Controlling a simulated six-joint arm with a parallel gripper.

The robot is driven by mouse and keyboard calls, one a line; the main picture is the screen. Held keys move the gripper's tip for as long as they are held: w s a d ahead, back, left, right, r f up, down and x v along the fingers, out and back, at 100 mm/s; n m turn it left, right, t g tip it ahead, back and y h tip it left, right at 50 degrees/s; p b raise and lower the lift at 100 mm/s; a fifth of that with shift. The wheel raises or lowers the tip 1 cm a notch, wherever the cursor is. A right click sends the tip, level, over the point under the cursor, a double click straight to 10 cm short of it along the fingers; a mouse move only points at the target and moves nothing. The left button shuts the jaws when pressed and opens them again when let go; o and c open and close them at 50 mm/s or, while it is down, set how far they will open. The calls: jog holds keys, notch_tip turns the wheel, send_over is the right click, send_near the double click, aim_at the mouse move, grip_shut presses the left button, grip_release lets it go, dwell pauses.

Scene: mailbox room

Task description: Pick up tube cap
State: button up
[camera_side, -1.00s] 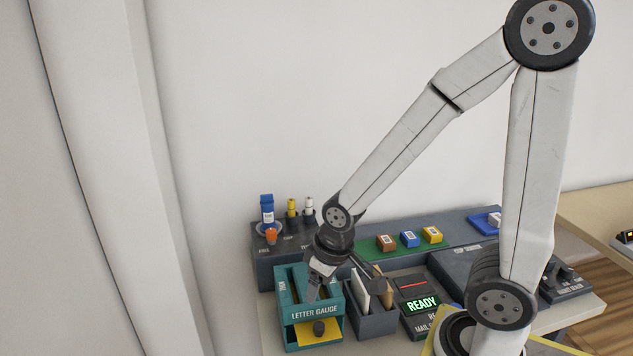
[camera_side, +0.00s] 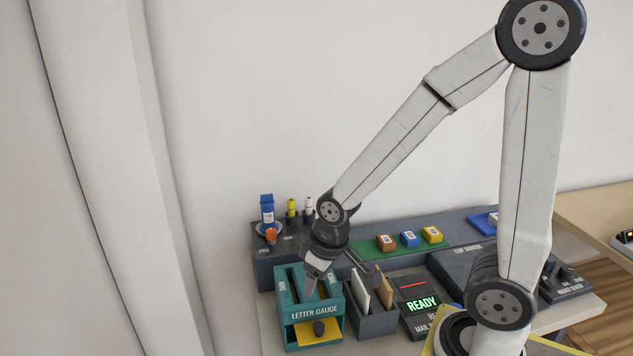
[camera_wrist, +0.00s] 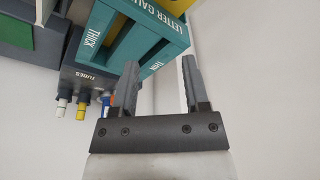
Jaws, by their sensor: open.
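A row of tubes stands on the dark rack (camera_side: 262,272) at the back left: a blue tube (camera_side: 267,212), a yellow-topped tube (camera_side: 291,207) and a white-topped tube (camera_side: 308,207). A small orange piece (camera_side: 271,236), possibly the tube cap, sits in front of the blue tube, by a pale dish. I cannot tell which piece is the tube cap. My gripper (camera_side: 311,287) is over the letter gauge, right of the tubes and nearer the camera. In the wrist view my gripper (camera_wrist: 160,66) is open with nothing between its fingers; yellow (camera_wrist: 81,110) and white (camera_wrist: 64,102) tubes show left.
The teal letter gauge (camera_side: 316,314) stands just under my gripper. A holder with envelopes (camera_side: 372,320) and a READY display (camera_side: 422,304) are to its right. Small brown, blue and yellow boxes lie on a green strip (camera_side: 366,250) behind. A wall rises behind the bench.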

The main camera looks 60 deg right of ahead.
jog(key=w+d+r+n+y, duration=0.1)
jog(key=w+d+r+n, duration=0.1)
jog(key=w+d, duration=0.35)
jog(key=w+d+r+n, duration=0.1)
jog(key=w+d+r, duration=0.15)
jog(key=w, duration=0.65)
jog(key=n+y, duration=0.2)
jog(key=n, duration=0.4)
send_near(267, 195)
jog(key=shift+s+f+t, duration=0.2)
jog(key=shift+f+t, duration=0.1)
jog(key=shift+f, duration=0.5)
jog(key=shift+f, duration=0.1)
jog(key=shift+x, duration=1.25)
jog(key=shift+w, duration=0.1)
jog(key=shift+x, duration=2.55)
jog(key=shift+w+a, duration=0.15)
jog(key=shift+w, duration=0.05)
grip_shut()
